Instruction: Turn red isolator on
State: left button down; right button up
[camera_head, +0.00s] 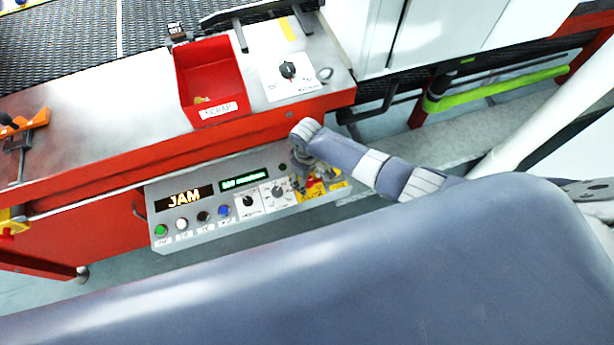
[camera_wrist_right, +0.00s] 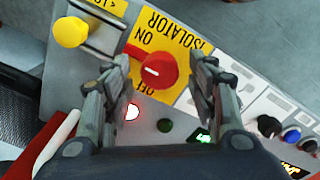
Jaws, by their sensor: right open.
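The red isolator knob (camera_wrist_right: 155,70) sits on a yellow plate (camera_wrist_right: 185,45) lettered ISOLATOR, ON and OFF, upside down in the right wrist view. A red arm reaches from the knob to the upper left, and a short white mark is on its face. I cannot tell for sure which setting it is on. My right gripper (camera_wrist_right: 163,66) is open, with one finger on each side of the knob; contact is not clear. In the head view my right gripper (camera_head: 304,172) is over the right end of the control panel and partly hides the knob. My left gripper is not in view.
The control panel (camera_head: 168,228) has a JAM display (camera_head: 185,197), a green text display (camera_head: 245,179), coloured buttons and dials. A yellow knob (camera_wrist_right: 70,31) and a lit red lamp (camera_wrist_right: 132,112) are near the isolator. A red bin (camera_head: 210,75) stands above.

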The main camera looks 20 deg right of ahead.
notch_tip(320, 180, up, 12)
dwell(0.6)
dwell(0.5)
